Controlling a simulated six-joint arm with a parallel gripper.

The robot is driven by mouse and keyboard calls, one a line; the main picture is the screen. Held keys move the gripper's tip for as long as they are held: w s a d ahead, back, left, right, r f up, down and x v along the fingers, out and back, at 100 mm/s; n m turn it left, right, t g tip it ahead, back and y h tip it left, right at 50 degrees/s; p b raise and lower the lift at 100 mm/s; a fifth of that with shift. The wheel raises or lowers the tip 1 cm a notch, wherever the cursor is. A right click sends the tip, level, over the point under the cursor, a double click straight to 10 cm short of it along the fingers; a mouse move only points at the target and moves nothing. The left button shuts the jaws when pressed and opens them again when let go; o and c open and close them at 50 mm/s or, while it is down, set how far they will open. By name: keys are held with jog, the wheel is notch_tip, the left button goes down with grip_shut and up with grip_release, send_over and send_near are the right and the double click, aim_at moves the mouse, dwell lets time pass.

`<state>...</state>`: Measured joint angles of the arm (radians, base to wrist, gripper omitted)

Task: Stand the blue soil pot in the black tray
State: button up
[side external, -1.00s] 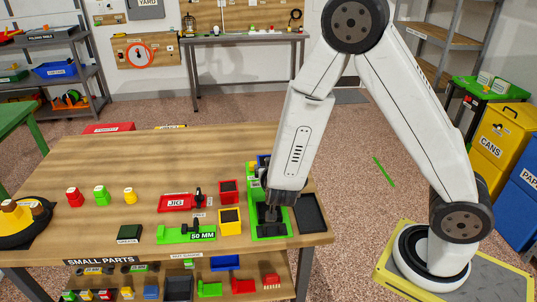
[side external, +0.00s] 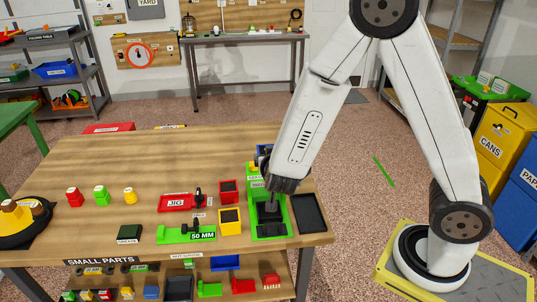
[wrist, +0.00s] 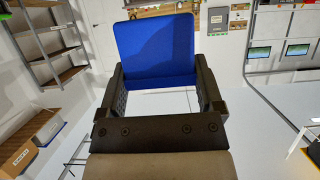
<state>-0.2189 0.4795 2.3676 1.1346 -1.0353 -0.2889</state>
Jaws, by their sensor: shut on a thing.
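The blue soil pot (wrist: 152,42) fills the upper middle of the wrist view, held between the two dark fingers of my gripper (wrist: 158,78). The pot's contents do not show there. In the side view the dark end of my arm (side external: 285,186) is above the far part of a green tray, and my fingers cannot be made out. The black tray (side external: 309,213) lies at the table's right end and looks empty.
The green tray (side external: 284,232), with a dark thing in it, is just left of the black tray. A red jig (side external: 175,203) and a green 50 mm block (side external: 172,236) are farther left.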

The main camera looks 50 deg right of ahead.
jog(key=s+d+f, duration=0.8)
jog(key=s+f, duration=0.1)
jog(key=f, duration=0.1)
jog(key=shift+f, duration=0.2)
jog(key=shift+f, duration=0.1)
jog(key=shift+f, duration=1.9)
jog(key=shift+f, duration=2)
jog(key=shift+f, duration=0.1)
